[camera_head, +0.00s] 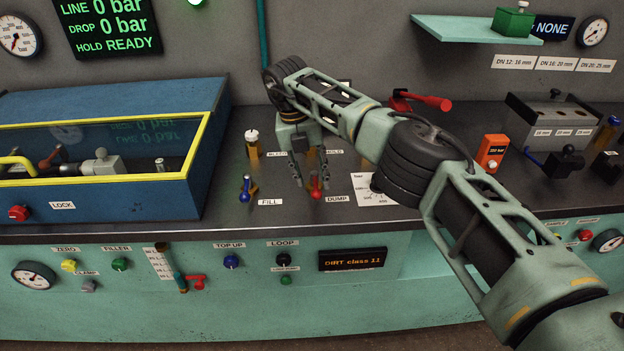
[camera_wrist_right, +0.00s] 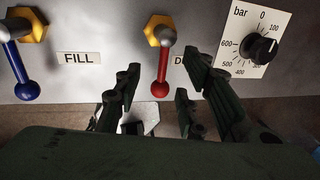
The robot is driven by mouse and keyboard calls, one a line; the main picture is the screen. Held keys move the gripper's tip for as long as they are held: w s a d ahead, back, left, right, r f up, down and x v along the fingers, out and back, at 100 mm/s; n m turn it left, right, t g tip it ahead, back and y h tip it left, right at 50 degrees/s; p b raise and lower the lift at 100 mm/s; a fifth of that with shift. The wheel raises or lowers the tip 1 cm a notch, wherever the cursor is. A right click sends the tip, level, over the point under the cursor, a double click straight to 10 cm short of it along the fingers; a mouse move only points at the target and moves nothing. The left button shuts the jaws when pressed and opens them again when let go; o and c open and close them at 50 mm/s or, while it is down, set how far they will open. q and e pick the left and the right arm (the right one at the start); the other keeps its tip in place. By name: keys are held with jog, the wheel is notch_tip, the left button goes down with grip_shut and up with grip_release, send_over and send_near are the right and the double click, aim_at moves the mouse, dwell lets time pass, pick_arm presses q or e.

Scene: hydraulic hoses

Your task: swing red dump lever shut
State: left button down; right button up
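The red dump lever (camera_head: 316,186) stands at the front of the dark bench, beside the DUMP label (camera_head: 338,199). In the right wrist view the red lever (camera_wrist_right: 162,68) hangs from a yellow nut, its ball end towards the gripper. My right gripper (camera_head: 309,178) points down at the lever and is open. In the wrist view its fingers lie on either side of the lever, with gaps visible; I see no contact. My left gripper is not in view.
The blue fill lever (camera_head: 244,190) stands just left, also seen in the wrist view (camera_wrist_right: 22,70). A pressure dial knob (camera_wrist_right: 262,50) sits close on the right. A blue box (camera_head: 120,205) with a yellow-framed window fills the bench's left side.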

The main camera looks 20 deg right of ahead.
notch_tip(320, 180, up, 10)
jog(key=a, duration=0.2)
jog(key=shift+w+f, duration=0.15)
jog(key=shift+f, duration=0.05)
